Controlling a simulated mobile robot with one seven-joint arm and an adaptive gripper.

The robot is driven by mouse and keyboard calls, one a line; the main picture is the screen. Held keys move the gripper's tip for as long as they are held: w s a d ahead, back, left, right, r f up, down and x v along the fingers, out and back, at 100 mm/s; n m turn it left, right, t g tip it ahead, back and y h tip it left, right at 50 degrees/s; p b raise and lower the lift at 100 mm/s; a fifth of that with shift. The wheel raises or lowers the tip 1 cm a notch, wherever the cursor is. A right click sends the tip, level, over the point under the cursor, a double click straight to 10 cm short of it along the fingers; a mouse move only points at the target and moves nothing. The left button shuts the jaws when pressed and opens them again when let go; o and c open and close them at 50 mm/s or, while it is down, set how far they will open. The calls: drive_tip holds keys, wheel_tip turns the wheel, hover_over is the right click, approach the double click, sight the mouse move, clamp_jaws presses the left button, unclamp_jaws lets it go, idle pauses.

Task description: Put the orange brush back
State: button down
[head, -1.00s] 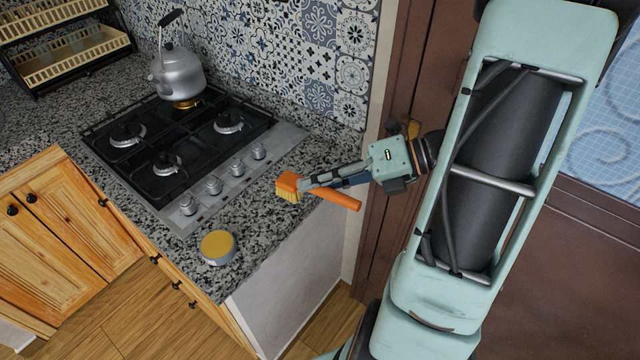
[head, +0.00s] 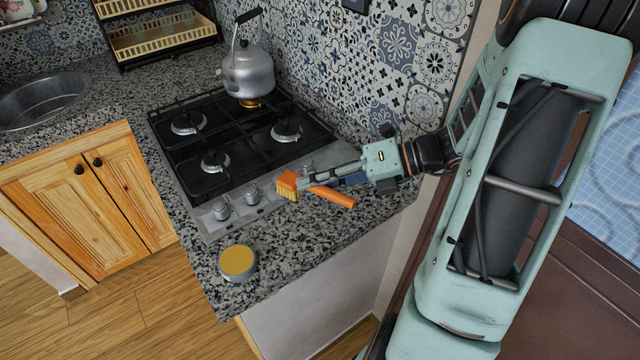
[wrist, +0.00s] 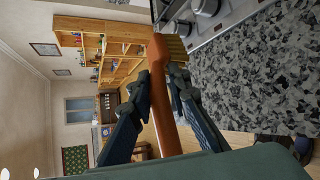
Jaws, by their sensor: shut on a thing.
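The orange brush (head: 331,196) has an orange handle and head with pale yellow bristles. My gripper (head: 306,183) is shut on it and holds it in front of the stove, over the granite counter's right end in the head view. The bristles face down and left. In the wrist view the brush (wrist: 160,95) runs lengthwise between the two fingers (wrist: 160,92), with its head at the top of the picture. The fingers hide part of the handle in the head view.
A round tin with a yellow top (head: 238,262) stands near the front corner of the counter (head: 290,238). A black gas stove (head: 235,140) carries a silver kettle (head: 247,72) at its back. A dish rack (head: 158,38) and sink (head: 45,98) lie farther left. Counter space right of the tin is clear.

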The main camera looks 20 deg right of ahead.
drive_tip(key=shift+w+a+f, duration=0.1)
drive_tip(key=shift+w+f, duration=0.1)
drive_tip(key=shift+w, duration=0.1)
wheel_tip(320, 180, down, 6)
drive_tip(key=b, duration=0.8)
drive_tip(key=shift+f, duration=0.25)
drive_tip(key=shift+f+b, duration=0.4)
drive_tip(key=shift+f, duration=0.25)
drive_tip(key=c, duration=1.7)
unclamp_jaws()
drive_tip(key=shift+c, duration=0.2)
